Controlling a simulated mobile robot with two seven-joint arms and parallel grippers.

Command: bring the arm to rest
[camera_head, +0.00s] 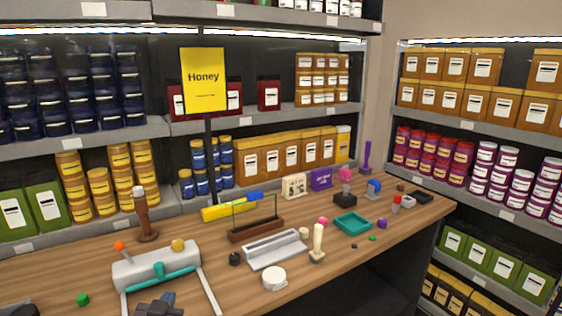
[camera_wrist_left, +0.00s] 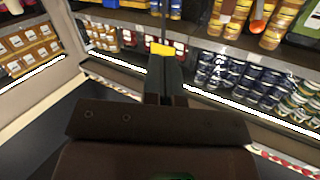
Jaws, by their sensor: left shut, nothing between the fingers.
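My left gripper (camera_head: 160,303) shows dark at the bottom edge of the head view, in front of a grey device (camera_head: 155,268) with an orange knob, a teal bar and pale legs. In the left wrist view my left gripper's fingers (camera_wrist_left: 164,76) are together with nothing held between them. Most of my left arm is outside the head view. My right gripper is in neither view.
The wooden counter (camera_head: 35,275) carries several small items, among them a brown post (camera_head: 144,215), a white round block (camera_head: 274,278) and a teal tray (camera_head: 352,223). A yellow Honey sign (camera_head: 203,80) stands behind. Stocked shelves line both walls.

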